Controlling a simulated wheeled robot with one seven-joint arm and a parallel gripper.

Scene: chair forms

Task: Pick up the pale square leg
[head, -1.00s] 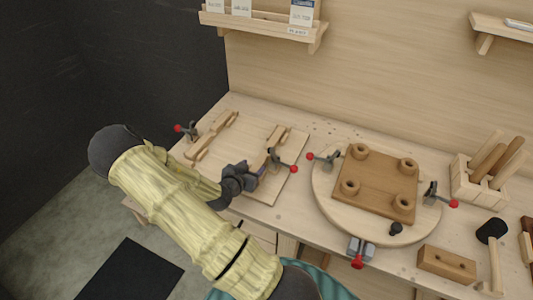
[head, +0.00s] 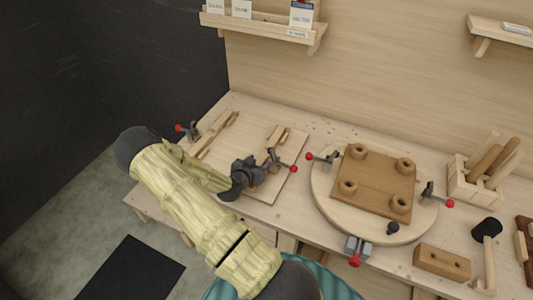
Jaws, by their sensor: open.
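Several wooden legs stand tilted in a pale slotted block (head: 462,186) at the right of the bench. One leg (head: 507,157) leans out at its right side; at this size I cannot tell which leg is the pale square one. My gripper (head: 257,170) is dark and open. It is over the thin pale board at the bench's left, far from the slotted block. It looks empty and partly hides the board.
A round turntable (head: 325,205) carries a brown seat with holed bosses (head: 377,182) between red-tipped clamps. Wooden parts and clamps lie on the left board (head: 287,183). A mallet (head: 487,229) and a holed block (head: 442,262) are at front right. A shelf (head: 265,27) hangs above.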

